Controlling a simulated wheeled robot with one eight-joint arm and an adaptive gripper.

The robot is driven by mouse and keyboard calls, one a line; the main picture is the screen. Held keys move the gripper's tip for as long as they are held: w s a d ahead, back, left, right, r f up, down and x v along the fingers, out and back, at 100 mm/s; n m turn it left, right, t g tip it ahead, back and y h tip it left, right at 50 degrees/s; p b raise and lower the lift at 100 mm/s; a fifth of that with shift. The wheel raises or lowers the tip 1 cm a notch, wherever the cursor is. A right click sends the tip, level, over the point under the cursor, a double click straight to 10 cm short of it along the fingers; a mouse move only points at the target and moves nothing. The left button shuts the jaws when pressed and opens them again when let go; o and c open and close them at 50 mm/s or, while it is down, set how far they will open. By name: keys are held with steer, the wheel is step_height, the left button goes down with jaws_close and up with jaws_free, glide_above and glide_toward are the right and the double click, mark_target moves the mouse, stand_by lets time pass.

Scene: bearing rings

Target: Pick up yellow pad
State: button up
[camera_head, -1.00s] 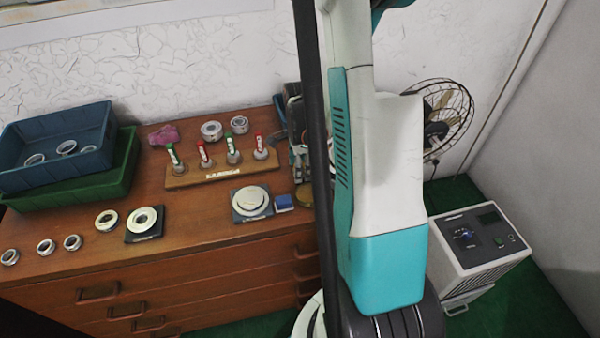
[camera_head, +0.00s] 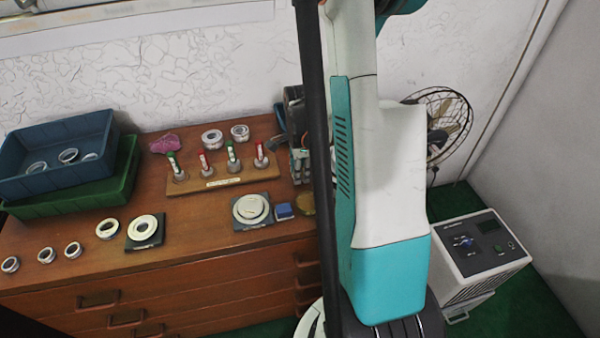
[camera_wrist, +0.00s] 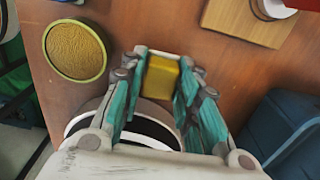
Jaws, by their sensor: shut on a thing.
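The yellow pad (camera_wrist: 160,77) is a small yellow block in the wrist view. It sits between the teal fingers of my gripper (camera_wrist: 161,75), which are shut on it. The wooden top shows below and around the fingers; I cannot tell whether the pad touches it.
A round gold-rimmed dish (camera_wrist: 75,50) lies left of the fingers. A wooden stand (camera_wrist: 245,22) is at upper right and a dark blue object (camera_wrist: 283,125) at lower right. In the head view, bearing rings (camera_head: 108,229), stacked trays (camera_head: 105,178) and a marker rack (camera_head: 222,182) occupy the cabinet top.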

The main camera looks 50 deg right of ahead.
step_height(320, 180, up, 18)
steer(key=p, duration=0.6)
steer(key=shift+r, duration=0.2)
steer(key=o, duration=0.4)
steer(key=c, duration=0.3)
